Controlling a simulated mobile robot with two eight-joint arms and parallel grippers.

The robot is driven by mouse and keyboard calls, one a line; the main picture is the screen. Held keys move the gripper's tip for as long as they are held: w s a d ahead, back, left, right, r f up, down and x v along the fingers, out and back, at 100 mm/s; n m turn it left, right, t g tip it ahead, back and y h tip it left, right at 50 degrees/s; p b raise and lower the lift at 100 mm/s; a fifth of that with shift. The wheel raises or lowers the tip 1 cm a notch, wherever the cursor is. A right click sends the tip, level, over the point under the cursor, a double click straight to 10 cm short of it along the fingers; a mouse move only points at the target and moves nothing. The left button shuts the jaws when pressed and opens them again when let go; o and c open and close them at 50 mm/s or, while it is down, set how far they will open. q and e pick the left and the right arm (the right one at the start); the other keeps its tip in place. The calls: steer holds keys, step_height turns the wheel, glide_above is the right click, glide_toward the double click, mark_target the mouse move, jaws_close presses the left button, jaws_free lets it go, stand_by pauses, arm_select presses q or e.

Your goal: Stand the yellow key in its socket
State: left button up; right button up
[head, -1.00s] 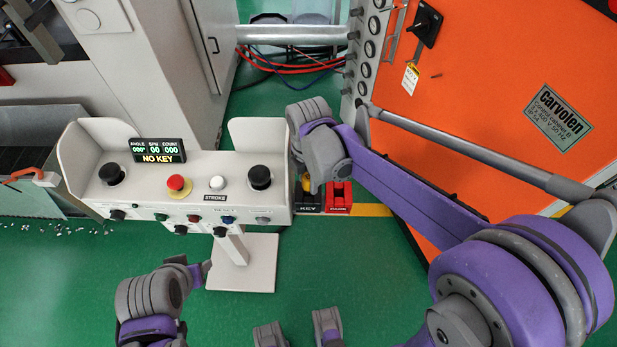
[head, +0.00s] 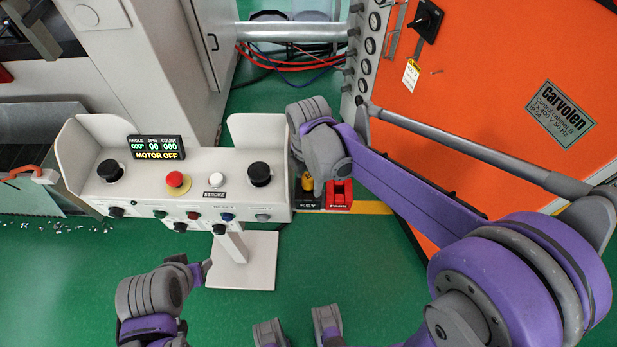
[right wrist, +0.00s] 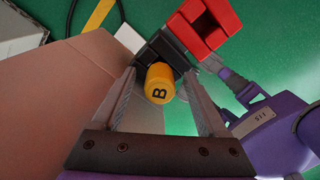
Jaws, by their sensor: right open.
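The yellow key (head: 307,184), a round knob marked B, stands upright in the black socket block labelled KEY (head: 309,202) at the right end of the console. In the right wrist view the yellow key (right wrist: 160,84) sits between the two fingers of my right gripper (right wrist: 161,76), which is open with a gap on both sides. The black block (right wrist: 167,48) is just beyond it. The lower end of the key is hidden. In the head view my right wrist covers most of that gripper. My left arm is at the lower left; its jaws do not show clearly.
A red block (head: 339,195) is directly beside the black one. The console (head: 215,170) has raised side walls, buttons and a display (head: 157,148) reading MOTOR OFF. The orange cabinet (head: 480,110) with a grey rail stands close on the right. Green floor is open in front.

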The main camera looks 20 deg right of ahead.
step_height(320, 180, up, 11)
steer(key=shift+f+p, duration=0.1)
steer(key=shift+p, duration=0.4)
stand_by(0.3)
steer(key=s+d+f+m+t+p, duration=0.1)
steer(key=s+d+f+m+t, duration=0.1)
steer(key=s+m, duration=0.5)
steer(key=s+d+f+m+t+p, duration=0.2)
steer(key=s+m, duration=0.5)
steer(key=m, duration=0.8)
steer(key=d+t, duration=0.1)
steer(key=d, duration=0.1)
steer(key=shift+d+f+m, duration=0.25)
steer(key=shift+d+m, duration=0.05)
